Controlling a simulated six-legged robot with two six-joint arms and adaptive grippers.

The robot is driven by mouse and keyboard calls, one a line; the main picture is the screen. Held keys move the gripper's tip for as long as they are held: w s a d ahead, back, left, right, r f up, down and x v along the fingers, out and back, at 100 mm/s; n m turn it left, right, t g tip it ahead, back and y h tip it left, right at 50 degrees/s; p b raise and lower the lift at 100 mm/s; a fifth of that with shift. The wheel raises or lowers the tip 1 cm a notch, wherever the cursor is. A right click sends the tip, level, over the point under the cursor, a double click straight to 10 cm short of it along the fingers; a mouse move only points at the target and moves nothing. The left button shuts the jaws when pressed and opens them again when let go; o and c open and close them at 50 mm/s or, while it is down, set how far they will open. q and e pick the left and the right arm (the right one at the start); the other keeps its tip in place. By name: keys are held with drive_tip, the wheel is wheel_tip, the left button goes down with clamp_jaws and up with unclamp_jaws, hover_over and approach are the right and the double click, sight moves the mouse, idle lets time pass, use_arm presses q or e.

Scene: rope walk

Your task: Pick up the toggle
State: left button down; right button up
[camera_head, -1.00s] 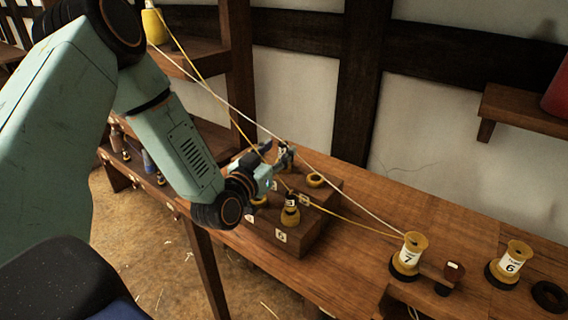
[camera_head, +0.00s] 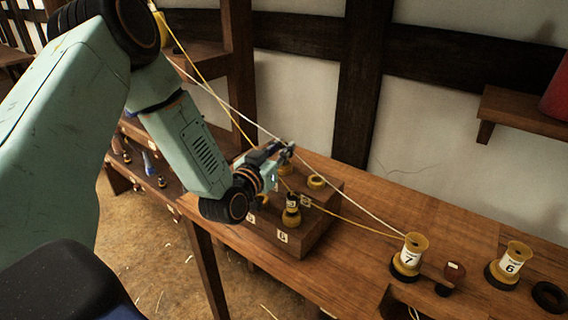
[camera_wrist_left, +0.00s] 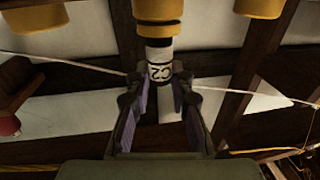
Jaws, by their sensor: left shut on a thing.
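My left gripper (camera_head: 284,153) is over the back of a wooden block on the bench, its tips small and partly hidden in the head view. In the left wrist view its two fingers (camera_wrist_left: 159,88) are closed on the sides of a toggle (camera_wrist_left: 160,56). The toggle has a dark body, a white label band with black characters and a yellow part at the top of the picture. I cannot tell from the pictures whether it still touches the block. My right gripper is not in view.
The wooden block (camera_head: 300,238) carries several yellow-and-black toggles, one in front (camera_head: 291,214). Spool 6 (camera_head: 512,264) and a black ring (camera_head: 549,296) stand right.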

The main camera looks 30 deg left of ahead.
use_arm(q)
drive_tip(key=shift+w+f, duration=0.1)
drive_tip(key=shift+w, duration=0.1)
drive_tip(key=shift+s, duration=0.1)
drive_tip(key=shift+r, duration=0.35)
wheel_tip(320, 180, up, 9)
drive_tip(key=p, duration=0.2)
drive_tip(key=shift+s+r, duration=0.15)
